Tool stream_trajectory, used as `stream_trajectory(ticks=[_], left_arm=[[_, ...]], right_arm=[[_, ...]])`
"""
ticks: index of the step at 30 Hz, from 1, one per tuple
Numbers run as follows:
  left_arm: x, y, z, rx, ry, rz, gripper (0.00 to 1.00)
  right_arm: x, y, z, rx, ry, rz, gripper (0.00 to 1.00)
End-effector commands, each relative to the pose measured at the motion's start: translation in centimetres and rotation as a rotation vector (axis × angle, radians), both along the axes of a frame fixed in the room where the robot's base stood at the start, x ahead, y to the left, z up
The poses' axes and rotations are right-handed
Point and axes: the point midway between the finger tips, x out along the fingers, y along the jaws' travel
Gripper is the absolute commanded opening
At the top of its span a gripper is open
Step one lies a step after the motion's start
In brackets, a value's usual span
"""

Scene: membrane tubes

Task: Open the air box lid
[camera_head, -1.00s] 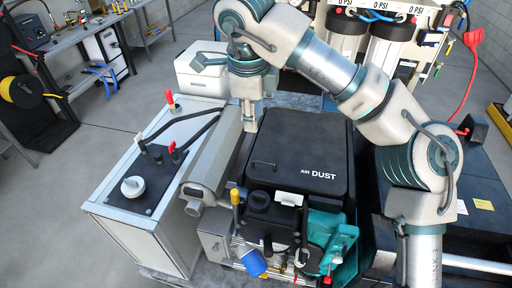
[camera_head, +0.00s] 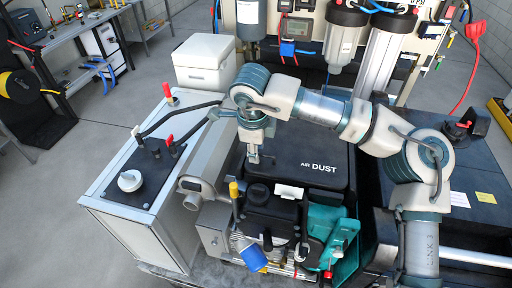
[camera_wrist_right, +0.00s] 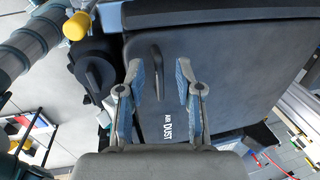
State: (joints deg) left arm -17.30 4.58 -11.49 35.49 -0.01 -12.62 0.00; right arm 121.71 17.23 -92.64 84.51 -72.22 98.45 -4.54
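The air box lid (camera_head: 315,165) is a flat black cover marked "AIR DUST", lying closed in the head view. In the right wrist view the lid (camera_wrist_right: 235,75) fills most of the middle and right. A slim dark handle (camera_wrist_right: 158,60) stands on it. My right gripper (camera_head: 254,158) is over the left front part of the lid, pointing down. In the wrist view its two fingers (camera_wrist_right: 157,72) are apart, one on each side of the handle, with visible gaps to it. In the head view the gripper mostly hides the handle. My left gripper is not in view.
A grey cylinder (camera_head: 212,155) and a white cabinet (camera_head: 130,222) with red-tipped levers stand left of the box. A yellow-capped valve (camera_head: 234,190), a blue cup (camera_head: 252,257) and a teal part (camera_head: 330,232) crowd its front. Clear filter housings (camera_head: 345,40) stand behind.

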Motion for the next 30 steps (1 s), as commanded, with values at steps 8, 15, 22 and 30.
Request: stream_trajectory(ticks=[8, 15, 22, 30], left_arm=[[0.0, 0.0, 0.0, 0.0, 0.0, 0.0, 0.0], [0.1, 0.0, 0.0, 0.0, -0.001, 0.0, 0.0], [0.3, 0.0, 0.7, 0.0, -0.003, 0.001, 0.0], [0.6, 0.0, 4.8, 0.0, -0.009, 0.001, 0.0]], right_arm=[[0.0, 0.0, 0.0, 0.0, 0.0, 0.0, 0.08], [0.0, 0.0, 0.0, 0.0, 0.0, -0.001, 0.0], [0.2, 0.0, 0.9, 0.001, -0.001, -0.001, 0.0], [1.6, -0.5, 5.4, 0.001, 0.0, -0.004, 0.0]])
